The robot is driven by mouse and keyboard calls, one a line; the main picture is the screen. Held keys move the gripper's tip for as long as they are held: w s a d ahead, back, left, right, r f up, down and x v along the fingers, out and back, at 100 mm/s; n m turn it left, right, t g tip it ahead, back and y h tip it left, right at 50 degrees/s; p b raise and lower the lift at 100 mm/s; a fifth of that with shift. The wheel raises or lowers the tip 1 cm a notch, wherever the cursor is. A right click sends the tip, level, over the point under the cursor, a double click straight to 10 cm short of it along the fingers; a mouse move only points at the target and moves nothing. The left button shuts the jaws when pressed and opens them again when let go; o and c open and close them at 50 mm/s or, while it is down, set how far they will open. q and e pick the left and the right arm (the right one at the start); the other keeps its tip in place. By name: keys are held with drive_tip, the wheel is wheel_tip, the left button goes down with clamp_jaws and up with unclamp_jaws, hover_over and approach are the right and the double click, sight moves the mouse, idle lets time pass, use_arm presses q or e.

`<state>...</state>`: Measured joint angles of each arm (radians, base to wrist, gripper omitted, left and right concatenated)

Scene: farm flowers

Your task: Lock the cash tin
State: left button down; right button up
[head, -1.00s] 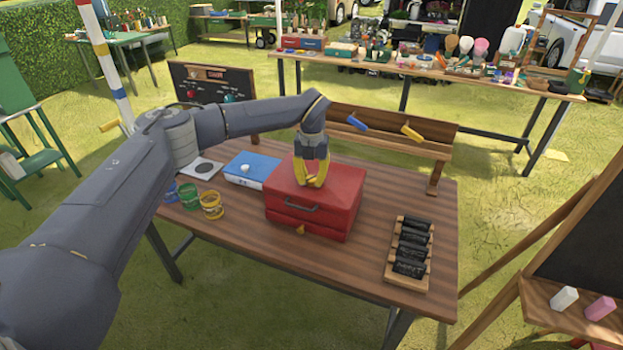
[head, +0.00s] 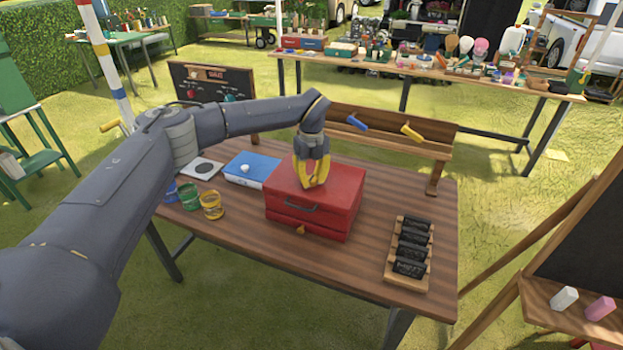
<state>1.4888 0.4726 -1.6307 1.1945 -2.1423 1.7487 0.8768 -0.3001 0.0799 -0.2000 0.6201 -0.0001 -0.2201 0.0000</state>
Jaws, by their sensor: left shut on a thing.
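The red cash tin (head: 328,215) stands on the brown wooden table with its lid down. A dark handle (head: 300,207) is on its front, and a small yellow piece (head: 300,230) sits low on the front face. My left gripper (head: 313,184), with yellow fingers, points down at the top of the tin. Its fingertips are close together at the lid and appear to touch it. A pinkish-red patch shows between the fingers, but the exact part gripped is hidden. My right gripper is not in view.
A blue box (head: 250,169) and several paint-coloured pots (head: 211,204) stand left of the tin. A wooden rack (head: 408,262) of black items is at the right. A wooden shelf (head: 390,140) stands behind. The table front is clear.

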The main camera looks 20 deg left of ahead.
sight(311, 178)
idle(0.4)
use_arm(q)
drive_tip(key=c, duration=0.9)
unclamp_jaws()
drive_tip(key=shift+c, duration=0.2)
wheel_tip(311, 178, up, 12)
